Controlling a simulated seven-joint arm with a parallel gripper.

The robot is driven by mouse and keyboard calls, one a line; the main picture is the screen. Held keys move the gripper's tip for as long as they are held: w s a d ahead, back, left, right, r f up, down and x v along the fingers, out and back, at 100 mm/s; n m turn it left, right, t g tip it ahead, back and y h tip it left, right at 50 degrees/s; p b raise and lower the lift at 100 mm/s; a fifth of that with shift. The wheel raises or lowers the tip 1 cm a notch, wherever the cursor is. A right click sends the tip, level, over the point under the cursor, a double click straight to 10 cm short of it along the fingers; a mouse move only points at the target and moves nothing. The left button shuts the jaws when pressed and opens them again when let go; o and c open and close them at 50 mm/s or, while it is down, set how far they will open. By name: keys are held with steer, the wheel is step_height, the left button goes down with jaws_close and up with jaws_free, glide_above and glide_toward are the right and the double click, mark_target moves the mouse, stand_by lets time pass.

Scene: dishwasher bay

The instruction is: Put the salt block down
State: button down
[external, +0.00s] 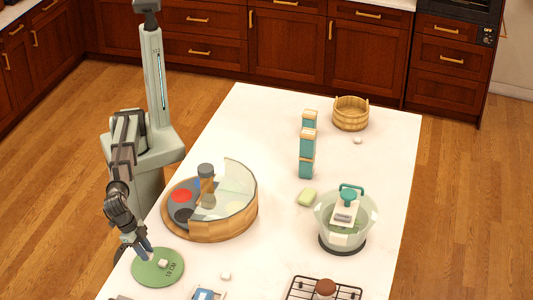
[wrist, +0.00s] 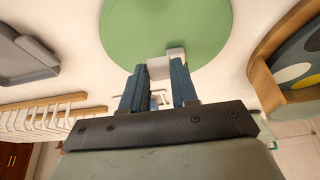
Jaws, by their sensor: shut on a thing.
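The small pale block, which I take as the salt block (wrist: 159,68), is between the fingertips of my gripper (wrist: 159,82) in the wrist view. A second pale face shows just beyond it, and I cannot tell whether it is part of the same block. A round green mat (wrist: 140,30) lies beyond and under the fingertips. In the external view my gripper (external: 147,252) points down over the green mat (external: 174,276), near the left front of the white counter. A small pale block (external: 163,263) shows at the fingertips there. Whether it touches the mat is unclear.
A round wooden-walled tray (external: 222,231) with coloured discs stands right of my gripper. A small white cube (external: 226,275) and a blue item (external: 206,294) lie near the front. A clear bowl (external: 364,234) and a wire rack (external: 345,291) are farther right.

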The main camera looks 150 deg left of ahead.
mark_target(152, 267)
steer(key=shift+f, duration=2.2)
steer(key=shift+f, duration=0.1)
steer(key=c, duration=0.9)
jaws_free()
steer(key=shift+o, duration=0.2)
steer(key=v, duration=1.2)
